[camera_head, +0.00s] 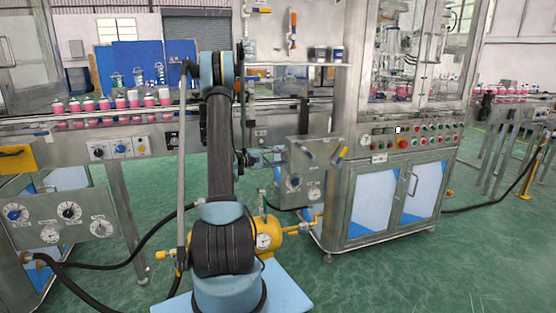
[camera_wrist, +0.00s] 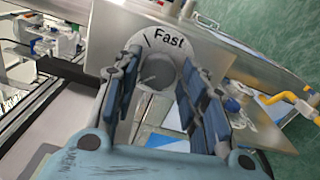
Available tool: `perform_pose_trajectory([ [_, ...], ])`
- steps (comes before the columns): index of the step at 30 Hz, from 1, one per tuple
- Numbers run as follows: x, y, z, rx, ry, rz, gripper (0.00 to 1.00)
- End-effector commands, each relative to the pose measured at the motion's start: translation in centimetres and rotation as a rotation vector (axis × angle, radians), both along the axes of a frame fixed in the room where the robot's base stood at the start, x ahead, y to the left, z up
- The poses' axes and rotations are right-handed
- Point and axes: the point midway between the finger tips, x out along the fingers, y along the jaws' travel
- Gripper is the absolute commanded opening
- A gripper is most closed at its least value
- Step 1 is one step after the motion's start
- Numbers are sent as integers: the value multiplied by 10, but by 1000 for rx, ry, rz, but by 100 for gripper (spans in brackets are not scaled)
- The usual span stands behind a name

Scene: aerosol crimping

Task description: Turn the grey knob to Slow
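The grey knob (camera_wrist: 157,72) sits on a round pale dial plate (camera_wrist: 190,45) in the wrist view. The word "Fast" and a short black line are printed on the plate beyond the knob. No "Slow" marking can be read. My gripper (camera_wrist: 160,84) is open, with one dark blue finger on each side of the knob; I see gaps and no clear contact. In the head view my gripper (camera_head: 278,155) is at the left part of a small steel control box (camera_head: 325,155). The knob cannot be made out there.
The steel box also carries a dark knob (camera_head: 293,183) and a gauge (camera_head: 315,194). A yellow tank (camera_head: 283,243) with a gauge stands below. A large machine cabinet (camera_head: 385,200) stands to the right. A conveyor with pink-based cans (camera_head: 120,103) runs behind on the left.

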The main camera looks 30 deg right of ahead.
Motion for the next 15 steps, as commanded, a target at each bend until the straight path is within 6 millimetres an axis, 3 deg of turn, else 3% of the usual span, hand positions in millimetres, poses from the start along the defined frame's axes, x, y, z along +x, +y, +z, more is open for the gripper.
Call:
perform_pose_trajectory([
  [11, 0, 1, 1, -3, 1, -1, 49],
  [15, 3, 11, 1, -3, 1, 1, 49],
])
